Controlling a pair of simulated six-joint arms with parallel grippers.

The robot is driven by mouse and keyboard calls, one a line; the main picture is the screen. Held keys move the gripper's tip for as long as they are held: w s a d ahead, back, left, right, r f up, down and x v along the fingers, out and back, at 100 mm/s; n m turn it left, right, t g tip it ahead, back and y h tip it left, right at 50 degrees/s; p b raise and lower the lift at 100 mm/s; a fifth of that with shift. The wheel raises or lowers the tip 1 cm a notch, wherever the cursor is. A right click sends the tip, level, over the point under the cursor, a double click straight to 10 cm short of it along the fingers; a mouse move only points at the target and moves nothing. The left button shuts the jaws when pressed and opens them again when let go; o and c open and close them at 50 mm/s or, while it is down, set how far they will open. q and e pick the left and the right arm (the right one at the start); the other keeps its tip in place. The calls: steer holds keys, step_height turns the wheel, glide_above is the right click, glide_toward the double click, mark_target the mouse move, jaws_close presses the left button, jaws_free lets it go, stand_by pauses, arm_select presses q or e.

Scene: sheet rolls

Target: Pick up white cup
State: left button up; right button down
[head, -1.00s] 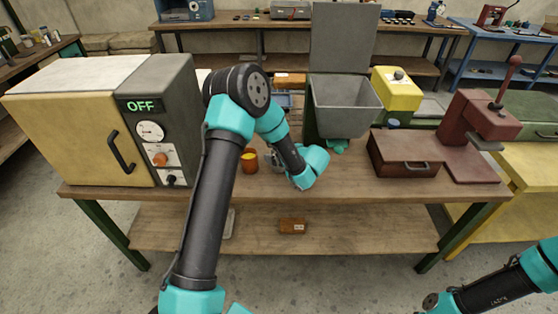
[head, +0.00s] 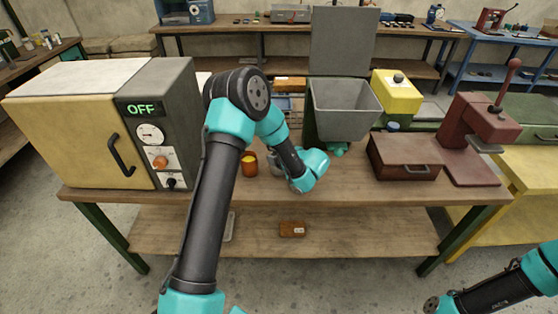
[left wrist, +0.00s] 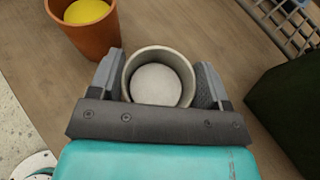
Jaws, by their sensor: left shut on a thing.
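The white cup (left wrist: 158,76) shows in the left wrist view as a pale round cup seen from above. It sits between the two fingers of my left gripper (left wrist: 160,82), which is shut on it, one finger on each side. In the head view my left gripper (head: 276,163) is low over the middle of the workbench, mostly hidden behind my arm, and the cup is hard to make out there. I cannot tell whether the cup touches the bench top. My right gripper is outside the head view; only part of the right arm shows at the lower right.
An orange-brown cup with yellow contents (left wrist: 84,22) stands close beside the white cup. A wire basket (left wrist: 290,20) and a dark green block-like thing (left wrist: 290,110) lie to the right.

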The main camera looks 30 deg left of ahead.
arm_select(q)
steer(key=shift+r, duration=0.1)
steer(key=shift+r, duration=0.6)
step_height(320, 180, up, 2)
steer(key=shift+r, duration=0.1)
steer(key=s+d+r, duration=0.1)
steer(key=s+d, duration=0.7)
steer(key=s, duration=0.5)
steer(key=shift+s+d+r, duration=0.2)
steer(key=shift+s, duration=0.15)
